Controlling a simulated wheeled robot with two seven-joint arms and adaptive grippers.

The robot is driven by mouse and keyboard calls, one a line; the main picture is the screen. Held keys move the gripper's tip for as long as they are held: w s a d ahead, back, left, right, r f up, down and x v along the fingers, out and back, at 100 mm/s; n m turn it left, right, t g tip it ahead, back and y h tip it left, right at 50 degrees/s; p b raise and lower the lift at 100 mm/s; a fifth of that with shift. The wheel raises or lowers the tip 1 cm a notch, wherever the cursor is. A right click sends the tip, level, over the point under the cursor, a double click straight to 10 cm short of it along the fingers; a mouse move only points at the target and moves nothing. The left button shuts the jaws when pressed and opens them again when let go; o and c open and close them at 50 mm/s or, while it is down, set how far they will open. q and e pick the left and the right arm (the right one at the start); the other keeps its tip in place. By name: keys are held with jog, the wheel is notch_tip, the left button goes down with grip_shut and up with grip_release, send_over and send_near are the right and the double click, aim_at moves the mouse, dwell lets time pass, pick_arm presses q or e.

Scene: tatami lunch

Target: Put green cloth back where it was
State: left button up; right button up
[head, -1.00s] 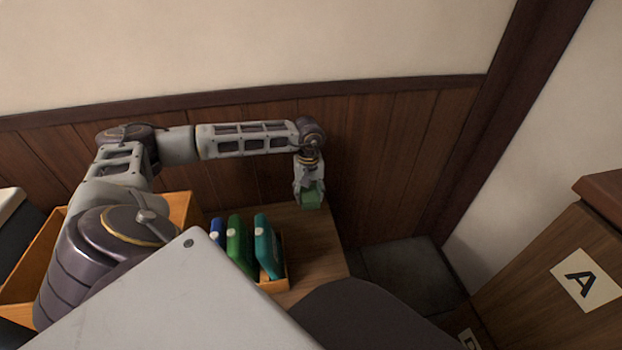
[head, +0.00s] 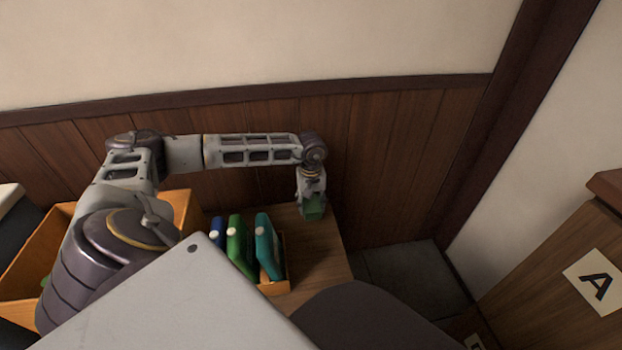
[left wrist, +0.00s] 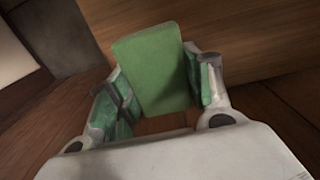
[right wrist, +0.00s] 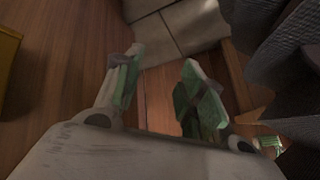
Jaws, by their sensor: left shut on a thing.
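My left gripper (head: 313,208) is shut on the green cloth (left wrist: 153,68), a folded block between its green-padded fingers in the left wrist view (left wrist: 158,95). In the head view the gripper points down over the wooden cabinet top (head: 318,262), near its back right corner. The cloth is mostly hidden there behind the fingers. I cannot tell whether it touches the top. My right gripper (left wrist: 0,0) is outside the head view; in the right wrist view its fingers (right wrist: 155,95) are apart with nothing between them.
An orange holder (head: 275,287) with blue, green and teal upright items (head: 266,245) stands left of the gripper. An orange box (head: 30,262) is further left. The wood-panelled wall (head: 385,170) is close behind. A wooden cabinet labelled A (head: 560,262) stands at right.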

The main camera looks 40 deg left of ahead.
pick_arm(q)
jog(key=shift+f, duration=0.2)
jog(key=shift+f+b, duration=1.05)
jog(key=shift+f, duration=1.35)
jog(key=shift+f, duration=0.1)
jog(key=o, duration=1.3)
jog(key=shift+o, duration=0.2)
